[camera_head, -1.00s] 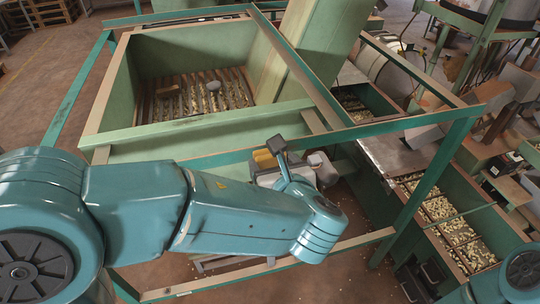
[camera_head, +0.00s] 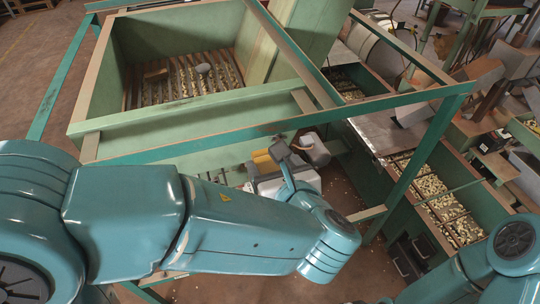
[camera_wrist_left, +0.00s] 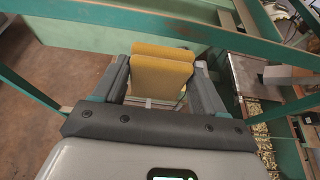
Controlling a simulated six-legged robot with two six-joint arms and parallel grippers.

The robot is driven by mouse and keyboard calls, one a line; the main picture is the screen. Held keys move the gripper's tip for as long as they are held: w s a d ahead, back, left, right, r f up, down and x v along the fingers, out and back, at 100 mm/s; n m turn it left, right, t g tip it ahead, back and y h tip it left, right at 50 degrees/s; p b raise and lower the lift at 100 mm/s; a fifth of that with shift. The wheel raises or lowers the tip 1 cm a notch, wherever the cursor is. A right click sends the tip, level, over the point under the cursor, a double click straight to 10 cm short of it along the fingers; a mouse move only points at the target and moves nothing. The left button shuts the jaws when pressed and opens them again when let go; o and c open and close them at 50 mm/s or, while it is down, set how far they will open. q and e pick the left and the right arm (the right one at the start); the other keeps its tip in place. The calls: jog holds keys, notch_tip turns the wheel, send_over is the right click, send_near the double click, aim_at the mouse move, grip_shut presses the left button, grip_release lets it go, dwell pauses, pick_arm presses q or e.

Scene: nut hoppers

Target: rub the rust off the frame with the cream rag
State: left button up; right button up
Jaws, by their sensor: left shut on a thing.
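My left gripper (camera_head: 272,155) is shut on a folded ochre-yellow piece, which I take for the cream rag (camera_wrist_left: 160,72). In the left wrist view the rag shows as two flat layers standing between the fingers. In the head view only a small yellow part of the rag (camera_head: 261,157) shows beside the gripper. The green frame (camera_head: 205,142) runs across in front of the hopper. Its front rail lies just beyond the gripper, with a gap between them in the picture. Brown shows along some frame edges, but I cannot tell rust from bare edging. My right gripper is out of view.
A green hopper (camera_head: 91,85) with a slatted floor and nuts stands behind the rail. A slanted green panel (camera_head: 311,40) rises beside it. Nut trays (camera_head: 440,200) and machinery stand at the right. Part of my right arm shows at the lower right.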

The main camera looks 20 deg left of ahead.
aim_at(289, 120)
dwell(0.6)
pick_arm(q)
jog(key=w+a, duration=0.4)
jog(key=w, duration=0.1)
jog(key=shift+w, duration=0.35)
jog(key=shift+w+a, duration=0.5)
jog(key=shift+w, duration=0.35)
dwell(0.6)
jog(key=shift+w+d+p, duration=0.25)
jog(key=shift+w+d, duration=0.3)
jog(key=shift+d, duration=0.3)
jog(key=shift+w+d+p, duration=0.2)
jog(key=shift+w+d, duration=0.35)
jog(key=shift+d, duration=0.3)
jog(key=shift+w+d+r+p, duration=0.1)
jog(key=shift+w+d+p, duration=0.25)
jog(key=shift+w+d, duration=0.35)
jog(key=shift+w+d+r+p, duration=0.1)
jog(key=shift+w+d+p, duration=0.3)
jog(key=shift+d, duration=0.5)
jog(key=shift+f, duration=0.1)
